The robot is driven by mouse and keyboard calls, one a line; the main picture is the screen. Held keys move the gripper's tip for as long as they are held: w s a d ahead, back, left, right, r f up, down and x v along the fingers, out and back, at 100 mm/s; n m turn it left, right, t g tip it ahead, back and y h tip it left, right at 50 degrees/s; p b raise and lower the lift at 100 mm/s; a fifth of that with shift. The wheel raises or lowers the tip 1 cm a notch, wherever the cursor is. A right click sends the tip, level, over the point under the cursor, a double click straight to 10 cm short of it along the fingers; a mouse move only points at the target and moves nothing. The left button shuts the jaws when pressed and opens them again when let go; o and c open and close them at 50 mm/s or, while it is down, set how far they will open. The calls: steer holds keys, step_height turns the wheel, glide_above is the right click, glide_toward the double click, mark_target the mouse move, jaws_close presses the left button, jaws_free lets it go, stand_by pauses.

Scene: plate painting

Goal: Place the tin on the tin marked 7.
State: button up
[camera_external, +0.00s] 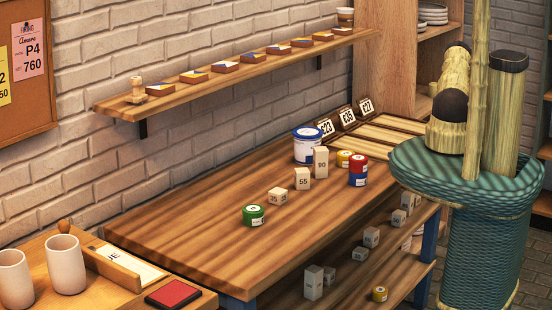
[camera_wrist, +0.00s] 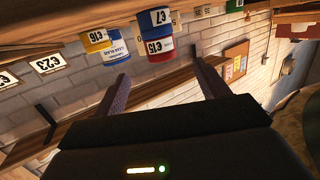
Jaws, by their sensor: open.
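A red tin (camera_external: 358,162) stands stacked on a blue tin (camera_external: 358,178) on the workbench. The wrist view is upside down; there the blue tin (camera_wrist: 147,22) has a label that seems to read 7, and the red tin (camera_wrist: 158,50) seems to read 15. They look roughly aligned. A yellow tin (camera_external: 344,158) stands just behind them, and a green tin (camera_external: 252,215) stands alone nearer the front. My gripper (camera_wrist: 161,71) is open and empty, its fingers apart on either side of the stack in the picture, with a gap to it. The external view does not show my gripper.
A large white tin with a blue lid (camera_external: 306,148) and pale numbered blocks (camera_external: 304,178) stand near the stack. Price cards (camera_external: 346,116) stand at the back. A wall shelf (camera_external: 240,70) runs above. The bench's front left (camera_external: 190,235) is clear.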

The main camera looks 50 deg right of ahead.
steer(key=w+g, duration=0.1)
steer(key=w+d+f+n+g, duration=0.1)
steer(key=w+f+g, duration=0.1)
steer(key=shift+w+d+n+g+h, duration=0.2)
steer(key=shift+d+n+g+h, duration=0.1)
steer(key=shift+g+h, duration=0.1)
steer(key=w+d+g+h, duration=0.2)
steer(key=w, duration=0.1)
steer(key=shift+f+g, duration=0.1)
steer(key=shift+g, duration=0.2)
steer(key=w+r+h, duration=0.1)
steer(key=w+d+r+g+h, duration=0.1)
steer(key=w, duration=0.1)
steer(key=shift+g+h, duration=0.3)
steer(key=w+a+r+m+g+h, duration=0.25)
steer(key=a+r+m+h, duration=0.35)
steer(key=r, duration=0.6)
steer(key=s+a+r+m+y, duration=0.1)
steer(key=s+a+r+y, duration=0.2)
steer(key=a+r, duration=0.3)
steer(key=s+a+g, duration=0.1)
steer(key=a, duration=0.3)
steer(key=shift+m, duration=0.3)
steer(key=shift+r, duration=0.15)
